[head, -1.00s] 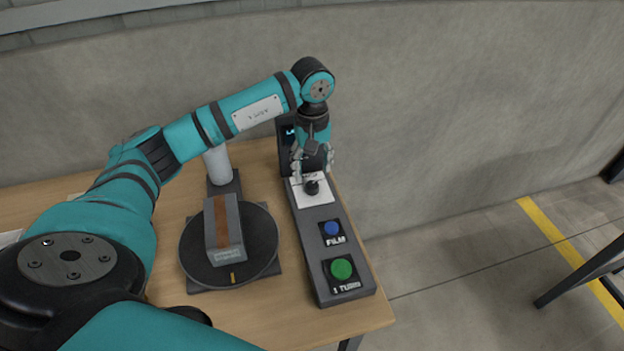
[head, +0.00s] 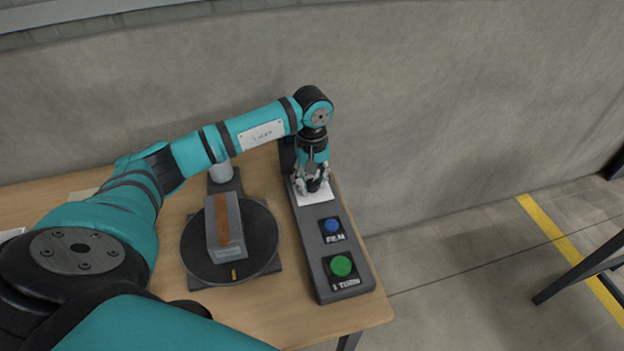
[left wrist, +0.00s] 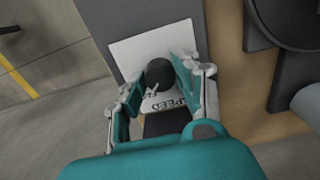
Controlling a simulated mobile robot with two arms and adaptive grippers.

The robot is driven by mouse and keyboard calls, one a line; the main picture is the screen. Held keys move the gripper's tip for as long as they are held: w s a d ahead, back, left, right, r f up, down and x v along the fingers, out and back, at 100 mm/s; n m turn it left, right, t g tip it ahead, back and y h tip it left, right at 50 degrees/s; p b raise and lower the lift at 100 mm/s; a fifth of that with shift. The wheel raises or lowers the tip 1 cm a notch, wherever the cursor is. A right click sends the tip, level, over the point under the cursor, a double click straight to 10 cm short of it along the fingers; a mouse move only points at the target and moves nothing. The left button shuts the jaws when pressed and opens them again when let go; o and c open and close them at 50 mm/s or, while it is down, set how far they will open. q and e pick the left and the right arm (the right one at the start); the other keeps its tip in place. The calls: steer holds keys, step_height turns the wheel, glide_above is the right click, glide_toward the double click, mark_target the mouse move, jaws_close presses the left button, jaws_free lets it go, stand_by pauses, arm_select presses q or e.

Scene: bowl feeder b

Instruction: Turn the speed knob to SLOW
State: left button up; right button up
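The speed knob (left wrist: 159,73) is a small round black knob on a white plate (left wrist: 134,52) at the far end of the dark control panel. The plate carries the printed word SPEED; the other lettering by the knob is partly covered and I cannot read it surely. My left gripper (head: 313,183) is down at the knob, with its fingers on either side of it. In the left wrist view the left gripper (left wrist: 159,75) has its fingertips close against the knob, which hide part of the plate. Where the knob points is unclear. My right gripper is not in view.
On the same panel (head: 308,236) are a blue FILM button (head: 331,226) and a green button (head: 341,266), nearer to me. A dark turntable (head: 262,240) bearing a grey and brown block (head: 224,226) stands to the left. A pale post (head: 221,172) stands behind it.

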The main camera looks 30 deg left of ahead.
arm_select(q)
jaws_close()
steer(key=shift+n, duration=0.3)
steer(key=n+b, duration=0.2)
steer(key=shift+n, duration=0.4)
steer(key=n+b, duration=0.1)
steer(key=n, duration=0.3)
steer(key=shift+n, duration=0.3)
steer(key=n+b, duration=0.1)
steer(key=n, duration=0.4)
steer(key=n+b, duration=0.1)
steer(key=n, duration=0.3)
steer(key=shift+n, duration=0.4)
steer(key=shift+r, duration=0.1)
